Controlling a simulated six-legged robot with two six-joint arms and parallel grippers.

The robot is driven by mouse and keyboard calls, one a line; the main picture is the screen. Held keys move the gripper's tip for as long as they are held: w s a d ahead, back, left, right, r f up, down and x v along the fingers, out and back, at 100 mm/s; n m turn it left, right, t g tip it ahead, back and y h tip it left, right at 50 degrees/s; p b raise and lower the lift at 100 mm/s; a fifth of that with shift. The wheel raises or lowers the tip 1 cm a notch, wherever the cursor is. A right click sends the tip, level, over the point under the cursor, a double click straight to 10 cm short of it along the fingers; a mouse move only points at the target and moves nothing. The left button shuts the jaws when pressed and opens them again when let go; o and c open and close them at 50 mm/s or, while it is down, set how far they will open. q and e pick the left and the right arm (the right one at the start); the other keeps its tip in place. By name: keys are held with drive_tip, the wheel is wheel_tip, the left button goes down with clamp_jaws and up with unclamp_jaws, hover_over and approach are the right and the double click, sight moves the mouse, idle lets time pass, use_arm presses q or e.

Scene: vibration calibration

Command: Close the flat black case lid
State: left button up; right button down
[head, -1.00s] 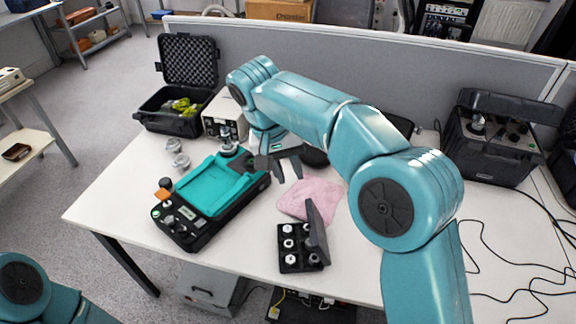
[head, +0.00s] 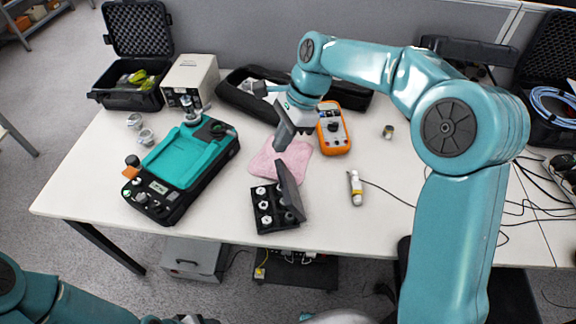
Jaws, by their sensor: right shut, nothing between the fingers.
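A small flat black case (head: 265,222) lies near the table's front edge, with several white-topped round pieces in it. Its lid (head: 289,188) stands up, tilted, along the right side, so the case is open. A longer flat black case (head: 235,100) lies at the back, partly behind my right arm; I cannot tell how its lid stands. My right gripper (head: 283,146) is shut and empty, pointing down above the pink cloth, behind the small case and apart from its lid. My left arm is at the bottom left; only a sliver of its gripper (head: 188,319) shows at the bottom edge, fingers hidden.
A pink cloth (head: 265,163) lies behind the small case. A teal-topped device (head: 180,160) stands left, an orange multimeter (head: 333,128) right of my gripper. A white-yellow probe (head: 356,188) with a cable lies right. An open padded case (head: 125,95) stands back left.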

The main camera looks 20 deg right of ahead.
drive_tip(key=s+d+m, duration=0.2)
drive_tip(key=d+m, duration=0.1)
drive_tip(key=d, duration=0.5)
approach(281, 179)
wheel_tip(281, 179, down, 4)
drive_tip(key=s, duration=0.1)
drive_tip(key=shift+w+a+f+t+p, duration=0.25)
drive_tip(key=shift+a+f+t+p, duration=0.15)
drive_tip(key=shift+a, duration=0.25)
drive_tip(key=shift+a+f, duration=0.2)
drive_tip(key=shift+a, duration=0.3)
use_arm(q)
drive_tip(key=shift+a+r, duration=0.1)
drive_tip(key=shift+r, duration=0.35)
use_arm(e)
drive_tip(key=shift+w+f, duration=0.1)
use_arm(q)
drive_tip(key=shift+a+r, duration=0.15)
use_arm(e)
drive_tip(key=shift+a, duration=0.1)
